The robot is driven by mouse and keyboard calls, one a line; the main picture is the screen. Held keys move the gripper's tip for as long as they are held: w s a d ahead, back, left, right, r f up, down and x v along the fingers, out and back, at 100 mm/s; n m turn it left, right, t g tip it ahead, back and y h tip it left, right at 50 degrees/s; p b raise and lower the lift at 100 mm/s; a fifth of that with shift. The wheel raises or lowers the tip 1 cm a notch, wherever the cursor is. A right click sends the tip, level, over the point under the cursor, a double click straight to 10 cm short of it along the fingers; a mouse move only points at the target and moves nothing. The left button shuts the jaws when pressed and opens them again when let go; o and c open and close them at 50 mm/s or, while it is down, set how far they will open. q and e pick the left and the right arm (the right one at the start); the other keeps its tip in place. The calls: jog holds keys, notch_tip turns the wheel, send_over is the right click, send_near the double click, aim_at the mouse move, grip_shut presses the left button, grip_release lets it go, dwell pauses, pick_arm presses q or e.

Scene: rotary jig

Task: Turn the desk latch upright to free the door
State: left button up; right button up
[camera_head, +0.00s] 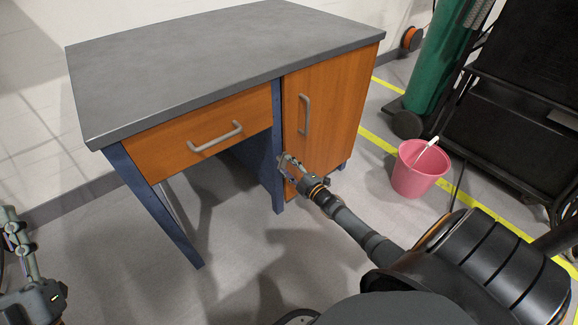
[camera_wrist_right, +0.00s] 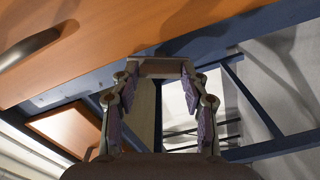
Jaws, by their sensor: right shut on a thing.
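The desk (camera_head: 200,60) has a grey top and blue legs. Its orange door (camera_head: 335,110) with a grey handle (camera_head: 304,114) looks closed. My right gripper (camera_head: 284,160) is at the door's left edge, beside the blue post, below handle height. In the wrist view its fingers (camera_wrist_right: 160,68) are shut on a small grey-brown piece between the tips, which appears to be the latch (camera_wrist_right: 160,67). The gripper hides the latch in the head view, and its angle cannot be told. My left gripper (camera_head: 12,228) is at the far left, away from the desk; its jaws are unclear.
An orange drawer (camera_head: 205,135) with a grey handle (camera_head: 216,138) is left of the door, above open legroom. A pink bucket (camera_head: 415,175), a green cylinder (camera_head: 440,60) and a black cart (camera_head: 510,110) stand at right. Floor before the desk is clear.

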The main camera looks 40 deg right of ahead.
jog(key=shift+n, duration=1.2)
pick_arm(q)
jog(key=shift+w+f+g+y, duration=0.15)
jog(key=shift+w+f+g, duration=0.2)
jog(key=shift+f, duration=0.35)
jog(key=shift+w+f+g+y, duration=0.1)
jog(key=shift+w+f+g, duration=0.3)
jog(key=shift+f, duration=0.35)
jog(key=shift+w+f+g+y, duration=0.15)
jog(key=shift+w+f+g, duration=0.2)
jog(key=shift+f, duration=0.35)
pick_arm(e)
jog(key=shift+n, duration=1.1)
pick_arm(q)
jog(key=shift+a+f, duration=0.1)
pick_arm(e)
jog(key=o, duration=1.2)
jog(key=shift+c, duration=0.2)
jog(key=s, duration=1.2)
jog(key=shift+d, duration=0.45)
